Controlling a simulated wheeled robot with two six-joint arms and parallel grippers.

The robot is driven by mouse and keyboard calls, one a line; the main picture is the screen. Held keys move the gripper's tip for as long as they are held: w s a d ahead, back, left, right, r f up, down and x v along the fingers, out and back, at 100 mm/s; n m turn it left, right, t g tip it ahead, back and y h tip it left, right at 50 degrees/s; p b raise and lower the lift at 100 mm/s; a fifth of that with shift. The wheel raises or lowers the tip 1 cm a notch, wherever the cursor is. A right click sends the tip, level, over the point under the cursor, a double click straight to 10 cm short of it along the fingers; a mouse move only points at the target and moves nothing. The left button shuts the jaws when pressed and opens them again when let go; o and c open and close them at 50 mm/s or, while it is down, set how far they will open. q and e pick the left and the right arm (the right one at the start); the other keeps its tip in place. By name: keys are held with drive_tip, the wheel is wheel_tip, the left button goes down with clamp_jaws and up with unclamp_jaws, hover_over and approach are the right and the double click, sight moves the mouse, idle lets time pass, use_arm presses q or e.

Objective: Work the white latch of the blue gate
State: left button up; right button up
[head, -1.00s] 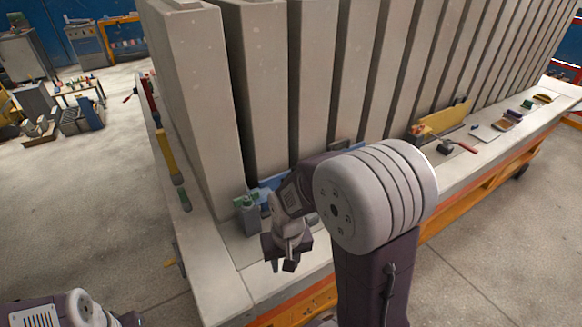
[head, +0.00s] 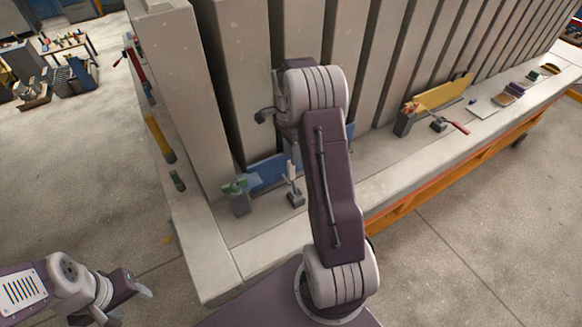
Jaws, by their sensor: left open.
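The blue gate (head: 268,173) is a low blue plate at the foot of the grey panels. The white latch (head: 292,172) stands about upright in front of it, on a small grey base (head: 295,199). My right arm reaches up beside the latch and covers the gate's right part. Its wrist is above the latch, and its fingertips cannot be made out, so I cannot tell whether they touch the latch. My left gripper (head: 138,292) is open and empty at the lower left, over the floor and away from the gate.
A grey block with a green top (head: 238,196) stands at the gate's left end. Tall grey panels (head: 174,90) rise behind. A yellow gate (head: 442,93) with a red-handled latch (head: 452,127) is further right. The pale ledge (head: 218,262) is clear at its near corner.

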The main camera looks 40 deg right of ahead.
sight(292, 177)
drive_tip(key=shift+s+a+f, duration=0.1)
drive_tip(key=shift+f, duration=0.15)
drive_tip(key=f, duration=0.2)
drive_tip(key=f+p, duration=0.1)
drive_tip(key=f, duration=0.4)
drive_tip(key=shift+s+f, duration=0.25)
drive_tip(key=shift+f, duration=0.05)
drive_tip(key=shift+f+p, duration=0.3)
drive_tip(key=shift+f, duration=0.2)
clamp_jaws()
idle(0.4)
